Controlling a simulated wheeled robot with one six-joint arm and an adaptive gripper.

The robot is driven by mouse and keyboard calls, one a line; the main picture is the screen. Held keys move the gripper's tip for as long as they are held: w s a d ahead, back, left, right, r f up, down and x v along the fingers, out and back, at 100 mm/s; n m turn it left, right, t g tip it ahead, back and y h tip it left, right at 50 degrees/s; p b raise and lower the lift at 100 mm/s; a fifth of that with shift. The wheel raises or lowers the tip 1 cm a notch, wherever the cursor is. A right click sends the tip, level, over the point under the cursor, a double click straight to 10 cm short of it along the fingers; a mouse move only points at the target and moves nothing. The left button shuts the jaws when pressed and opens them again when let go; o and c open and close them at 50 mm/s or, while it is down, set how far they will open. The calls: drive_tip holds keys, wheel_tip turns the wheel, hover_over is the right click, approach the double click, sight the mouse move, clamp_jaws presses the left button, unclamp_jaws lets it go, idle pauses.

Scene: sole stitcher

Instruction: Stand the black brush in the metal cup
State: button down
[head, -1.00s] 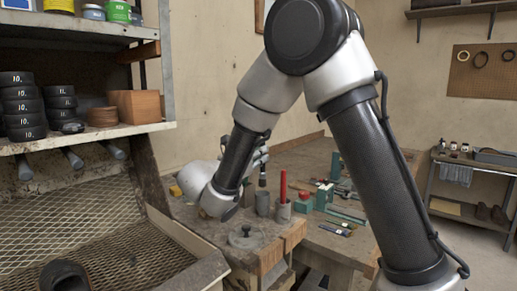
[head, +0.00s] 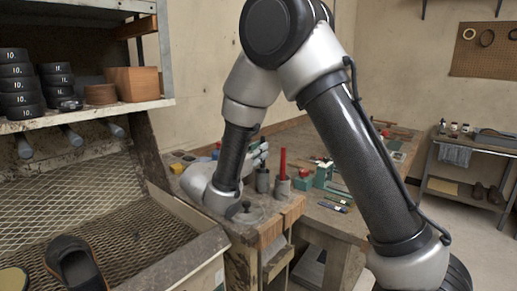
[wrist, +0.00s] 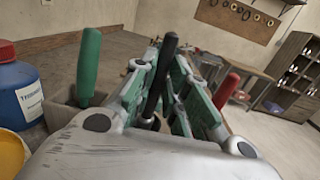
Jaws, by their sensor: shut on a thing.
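The black brush shows as a black handle (wrist: 161,75) standing up, slightly tilted, between the green-padded fingers of my gripper (wrist: 172,72) in the wrist view. My gripper is shut on it. In the head view my gripper (head: 259,155) is just above a grey metal cup (head: 262,182) on the bench corner. The brush's lower end is not visible there and appears to be down at or inside the cup; how deep, I cannot tell.
A second grey cup (head: 282,188) with a red-handled tool (head: 283,162) stands close on the right. In the wrist view a green handle (wrist: 89,65) and a blue bottle (wrist: 18,92) are at left. A round lidded dish (head: 246,211) sits in front.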

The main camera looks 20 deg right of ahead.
drive_tip(key=c, duration=1.3)
unclamp_jaws()
drive_tip(key=shift+c, duration=0.2)
drive_tip(key=v, duration=1.2)
drive_tip(key=shift+f, duration=0.15)
